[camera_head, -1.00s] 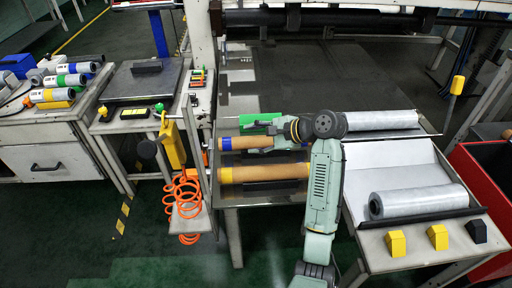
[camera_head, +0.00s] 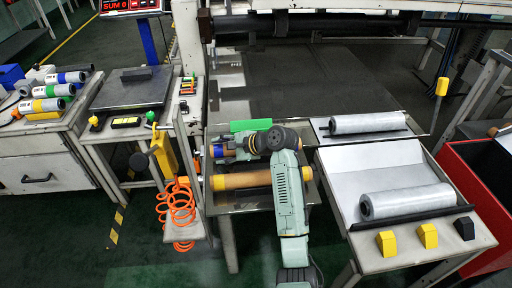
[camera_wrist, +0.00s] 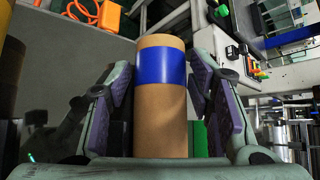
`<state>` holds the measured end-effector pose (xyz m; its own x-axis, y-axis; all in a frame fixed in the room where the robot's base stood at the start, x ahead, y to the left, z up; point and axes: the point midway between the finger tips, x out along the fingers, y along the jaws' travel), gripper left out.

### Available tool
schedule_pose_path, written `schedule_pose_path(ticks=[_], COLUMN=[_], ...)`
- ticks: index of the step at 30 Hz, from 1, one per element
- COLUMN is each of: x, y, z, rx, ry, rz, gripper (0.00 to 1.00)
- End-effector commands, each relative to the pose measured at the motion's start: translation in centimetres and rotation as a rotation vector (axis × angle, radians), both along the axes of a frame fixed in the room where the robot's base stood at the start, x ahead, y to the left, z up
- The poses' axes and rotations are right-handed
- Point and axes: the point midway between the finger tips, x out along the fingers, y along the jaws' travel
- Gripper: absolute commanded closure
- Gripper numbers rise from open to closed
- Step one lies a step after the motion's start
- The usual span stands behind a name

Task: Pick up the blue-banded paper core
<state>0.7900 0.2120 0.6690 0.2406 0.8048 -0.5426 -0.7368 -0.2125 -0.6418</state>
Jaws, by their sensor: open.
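The blue-banded paper core (camera_head: 218,151) is a brown tube with a blue band near its left end, lying on the bench in the head view. My gripper (camera_head: 229,148) is over this core, close to the band, and hides part of it. In the wrist view the core (camera_wrist: 161,118) runs between the two open fingers of my gripper (camera_wrist: 160,98), with the blue band near the fingertips. Narrow gaps show beside the core, so I cannot tell that either finger touches it.
A yellow-banded core (camera_head: 240,181) lies in front, parallel and close. Film rolls (camera_head: 406,201) lie on the white tray at right. An orange coiled hose (camera_head: 176,208) hangs at left.

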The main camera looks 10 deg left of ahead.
Motion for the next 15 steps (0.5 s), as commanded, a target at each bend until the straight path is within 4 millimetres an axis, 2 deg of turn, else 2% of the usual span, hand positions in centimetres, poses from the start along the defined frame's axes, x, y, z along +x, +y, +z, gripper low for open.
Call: schedule_pose_path(ticks=[3,15], x=[0.00,-0.02], y=[-0.02,-0.05], z=[-0.01,0.01], rx=[0.000,0.000], ry=[0.000,0.000], rz=[0.000,0.000], gripper=[0.52,0.79])
